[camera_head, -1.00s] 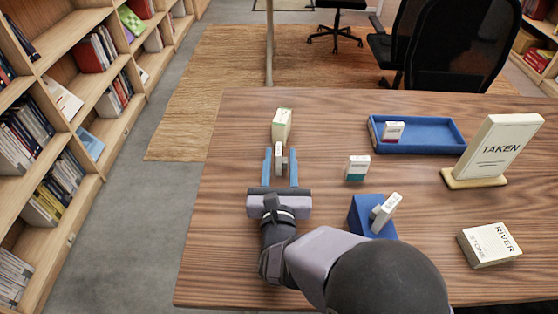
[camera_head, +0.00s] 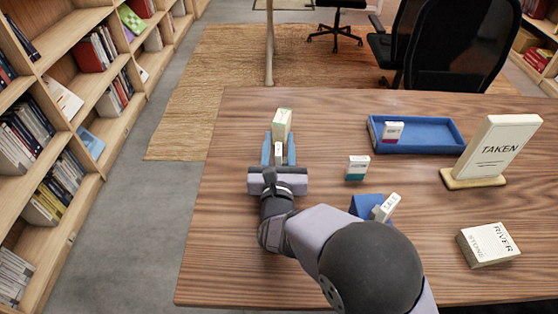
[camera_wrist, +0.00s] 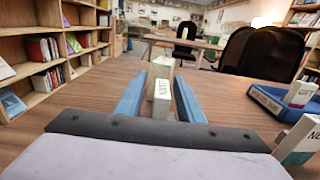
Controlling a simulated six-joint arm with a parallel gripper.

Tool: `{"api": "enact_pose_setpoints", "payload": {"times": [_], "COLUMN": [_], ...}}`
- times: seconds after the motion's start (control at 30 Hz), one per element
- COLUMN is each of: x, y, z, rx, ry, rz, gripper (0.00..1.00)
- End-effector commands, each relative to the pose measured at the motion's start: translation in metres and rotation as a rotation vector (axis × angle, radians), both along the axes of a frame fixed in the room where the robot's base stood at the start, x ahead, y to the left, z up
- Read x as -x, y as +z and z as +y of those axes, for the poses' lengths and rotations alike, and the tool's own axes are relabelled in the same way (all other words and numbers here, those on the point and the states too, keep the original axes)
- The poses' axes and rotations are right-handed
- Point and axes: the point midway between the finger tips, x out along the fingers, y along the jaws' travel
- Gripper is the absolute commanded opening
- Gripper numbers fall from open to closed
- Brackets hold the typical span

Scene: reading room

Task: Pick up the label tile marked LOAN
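A small pale tile (camera_head: 278,153) stands upright on the left of the table. In the wrist view the tile (camera_wrist: 161,88) carries dark lettering that seems to read LOAN, small and at an odd angle. My gripper (camera_head: 278,150) is low over the table with its blue fingers apart, one on each side of this tile. The wrist view shows a gap between the tile and each finger of my gripper (camera_wrist: 160,98). A larger pale block (camera_head: 283,123) stands just behind the tile, past the fingertips; its lettering cannot be read.
A white tile with a teal band (camera_head: 357,168) stands to the right. Another tile (camera_head: 386,207) leans on a blue block (camera_head: 364,206). A blue tray (camera_head: 435,148) holds a tile (camera_head: 392,131).

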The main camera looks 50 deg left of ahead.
Motion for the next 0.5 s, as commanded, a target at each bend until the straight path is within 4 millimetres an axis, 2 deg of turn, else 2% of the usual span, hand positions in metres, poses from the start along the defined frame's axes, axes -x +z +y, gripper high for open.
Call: {"api": "enact_pose_setpoints", "payload": {"times": [0.07, 0.2, 0.5], "x": [0.0000, 0.0001, 0.0001], "y": [0.0000, 0.0000, 0.0006], "z": [-0.0001, -0.0002, -0.0001], "rx": [0.000, 0.000, -0.001], "ry": [0.000, 0.000, 0.000], "rz": [0.000, 0.000, 0.000], "gripper": [0.34, 0.01, 0.00]}}
